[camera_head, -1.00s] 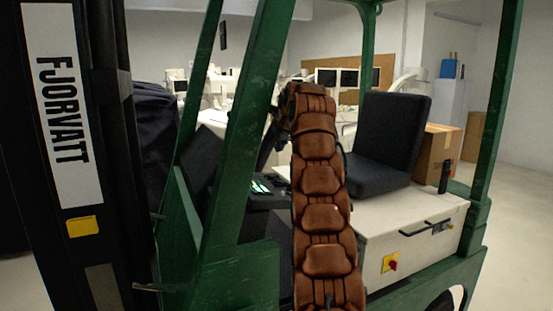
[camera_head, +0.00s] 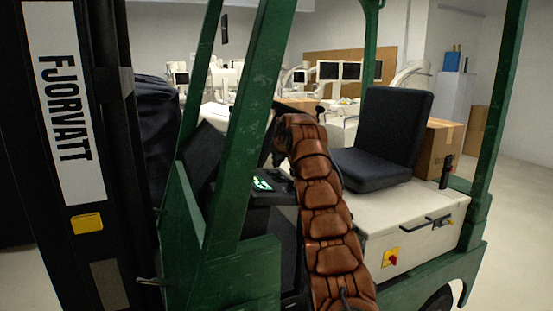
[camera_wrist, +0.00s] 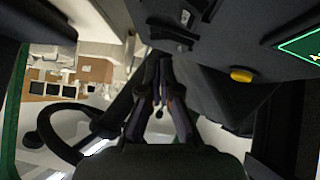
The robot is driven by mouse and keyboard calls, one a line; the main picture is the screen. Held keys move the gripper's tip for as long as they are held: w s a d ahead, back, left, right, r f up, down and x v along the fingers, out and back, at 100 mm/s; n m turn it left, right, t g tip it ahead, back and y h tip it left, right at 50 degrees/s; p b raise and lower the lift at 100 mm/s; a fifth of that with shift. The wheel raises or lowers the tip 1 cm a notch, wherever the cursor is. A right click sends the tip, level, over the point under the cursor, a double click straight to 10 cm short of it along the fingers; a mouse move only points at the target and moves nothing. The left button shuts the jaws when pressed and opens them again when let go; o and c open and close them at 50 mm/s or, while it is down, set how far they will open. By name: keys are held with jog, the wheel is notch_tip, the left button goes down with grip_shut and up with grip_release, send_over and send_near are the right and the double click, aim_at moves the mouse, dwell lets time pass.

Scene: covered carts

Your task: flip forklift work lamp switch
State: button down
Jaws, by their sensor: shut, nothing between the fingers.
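The forklift's dark dashboard (camera_wrist: 215,50) fills the upper right of the wrist view. It bears small rocker-like switches (camera_wrist: 186,17) near its top edge, a yellow button (camera_wrist: 241,75) and a green-lit display (camera_wrist: 302,46). I cannot tell which switch is the work lamp's. My gripper (camera_wrist: 160,68) is shut and empty, its fingertips close to the dashboard's lower left edge, just below the switches; contact cannot be told. In the head view the green-lit display (camera_head: 262,184) shows left of my brown-sleeved arm, which hides most of the gripper.
A black steering wheel (camera_wrist: 50,135) lies left of my gripper. Green frame posts (camera_head: 245,130) stand close to my arm. The black seat (camera_head: 385,140) and white seat base (camera_head: 410,220) are to the right. The mast (camera_head: 75,150) stands at far left.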

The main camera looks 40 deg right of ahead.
jog(key=shift+d+f, duration=0.15)
jog(key=shift+f, duration=0.55)
jog(key=shift+f, duration=0.1)
